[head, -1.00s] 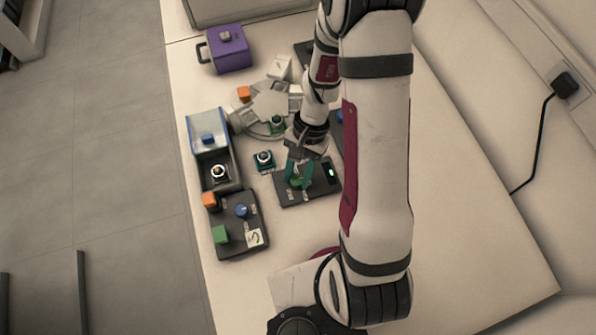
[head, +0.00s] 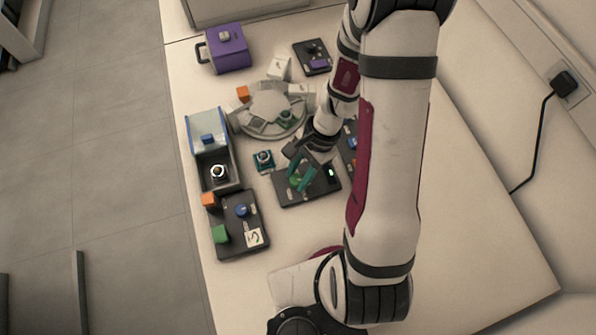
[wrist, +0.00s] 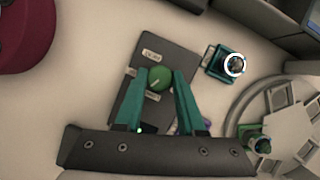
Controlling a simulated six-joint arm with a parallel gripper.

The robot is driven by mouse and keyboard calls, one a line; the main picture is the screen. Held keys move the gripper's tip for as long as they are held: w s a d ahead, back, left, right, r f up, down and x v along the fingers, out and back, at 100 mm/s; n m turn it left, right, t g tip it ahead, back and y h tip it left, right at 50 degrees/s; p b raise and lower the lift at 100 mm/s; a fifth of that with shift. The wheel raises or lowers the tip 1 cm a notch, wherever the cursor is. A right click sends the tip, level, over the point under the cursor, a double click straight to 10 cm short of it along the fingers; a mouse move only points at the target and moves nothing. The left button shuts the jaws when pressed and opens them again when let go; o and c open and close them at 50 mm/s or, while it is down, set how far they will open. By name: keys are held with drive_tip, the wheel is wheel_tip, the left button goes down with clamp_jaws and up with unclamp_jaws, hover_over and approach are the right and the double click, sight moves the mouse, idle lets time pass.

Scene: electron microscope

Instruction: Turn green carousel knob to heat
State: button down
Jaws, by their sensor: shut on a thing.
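The green carousel knob (wrist: 159,79) sits on a dark control panel (wrist: 165,57) with small white labels, one at its far end and others beside the knob. In the head view the knob (head: 295,180) is on the panel (head: 318,189) near the table's middle, partly covered by my fingers. My gripper (wrist: 160,78) has teal fingers, one on each side of the knob, and is shut on it. In the head view my gripper (head: 297,176) reaches down to the knob from the upper right. A green light glows on the panel. The label wording is too small to read surely.
The round carousel (head: 272,108) stands behind the panel. A small teal holder (head: 264,160) is close to the panel's left. An open-fronted box (head: 208,130), a dark panel with coloured knobs (head: 238,238) and a purple box (head: 228,50) line the left side. The right tabletop is clear.

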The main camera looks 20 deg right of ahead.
drive_tip(key=m+t, duration=0.1)
drive_tip(key=m, duration=0.2)
drive_tip(key=shift+s+m, duration=0.1)
drive_tip(key=shift+m, duration=0.2)
drive_tip(key=shift+s+m+t, duration=0.1)
drive_tip(key=shift+m+t, duration=0.7)
drive_tip(key=shift+m, duration=1)
drive_tip(key=c, duration=0.5)
unclamp_jaws()
drive_tip(key=shift+r, duration=0.1)
drive_tip(key=v, duration=1.5)
drive_tip(key=shift+s+r, duration=0.25)
drive_tip(key=shift+r, duration=0.05)
